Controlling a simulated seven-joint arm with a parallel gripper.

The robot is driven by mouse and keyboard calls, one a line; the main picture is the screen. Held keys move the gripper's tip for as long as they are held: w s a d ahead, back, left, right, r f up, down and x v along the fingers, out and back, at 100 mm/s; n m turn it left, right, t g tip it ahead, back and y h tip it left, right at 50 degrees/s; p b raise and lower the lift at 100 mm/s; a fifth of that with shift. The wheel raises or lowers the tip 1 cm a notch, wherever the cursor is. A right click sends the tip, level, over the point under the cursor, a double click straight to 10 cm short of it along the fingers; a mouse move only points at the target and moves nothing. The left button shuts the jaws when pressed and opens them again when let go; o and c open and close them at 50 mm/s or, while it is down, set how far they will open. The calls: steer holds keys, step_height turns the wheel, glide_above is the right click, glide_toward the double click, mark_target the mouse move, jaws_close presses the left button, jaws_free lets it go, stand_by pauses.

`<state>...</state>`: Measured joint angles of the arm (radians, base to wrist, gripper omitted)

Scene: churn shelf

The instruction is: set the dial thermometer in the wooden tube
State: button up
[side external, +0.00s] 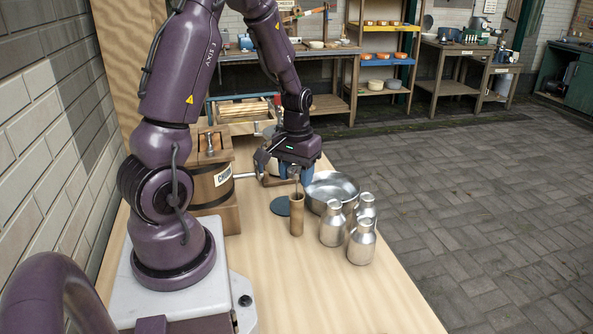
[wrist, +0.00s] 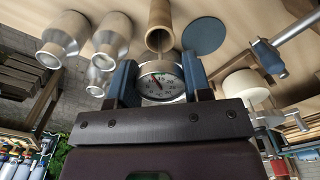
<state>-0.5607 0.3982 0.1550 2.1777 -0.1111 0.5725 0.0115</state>
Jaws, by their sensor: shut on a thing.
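The dial thermometer (wrist: 161,82) has a round white face with a metal rim and sits between the two blue fingers of my gripper (wrist: 157,90) in the wrist view. My gripper (side external: 294,172) is shut on it, low over the table in the side view. The wooden tube (side external: 296,215) stands upright on the table just below my gripper. It also shows in the wrist view (wrist: 160,20), with its open mouth close to the dial. The thin stem points at the tube's mouth. I cannot tell whether its tip is inside.
Several metal things stand right of the tube: a wide pan (side external: 333,187) and milk cans (side external: 332,228). A flat blue disc (side external: 280,206) lies left of the tube. The wooden churn (side external: 211,184) with its crank stands further left. The table's front (side external: 320,300) is clear.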

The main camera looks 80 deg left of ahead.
mark_target(296, 193)
steer(key=shift+f, duration=2.85)
steer(key=o, duration=0.9)
steer(key=shift+c, duration=0.2)
steer(key=c, duration=0.4)
steer(key=shift+o, duration=0.2)
steer(key=shift+r, duration=0.1)
steer(key=shift+r, duration=2.5)
